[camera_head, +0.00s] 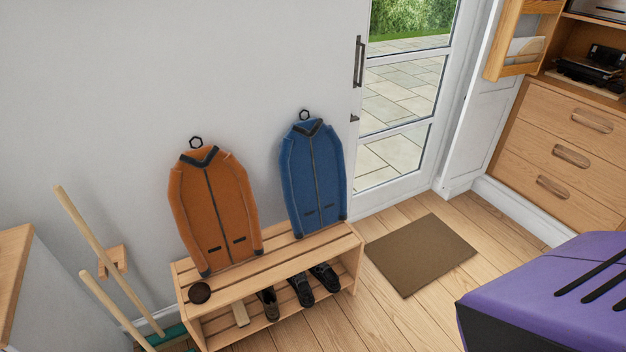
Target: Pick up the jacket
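In the head view, an orange-brown jacket (213,215) with a dark collar and a dark front line stands upright against the wall. A blue jacket (314,180) of the same shape is to its right, also upright. Each has a dark ring at its top near the wall. Their lower ends are at the top of a wooden shoe rack (290,262); I cannot tell whether they rest on it or hang just behind. Neither gripper shows in this view.
The rack holds dark shoes (302,288) below and a round dark item (200,292) on top. Broom handles (92,232) lean at left. A brown mat (420,254) lies before the glass door (400,110). A purple object (550,290) fills the lower right. Drawers (565,150) stand at right.

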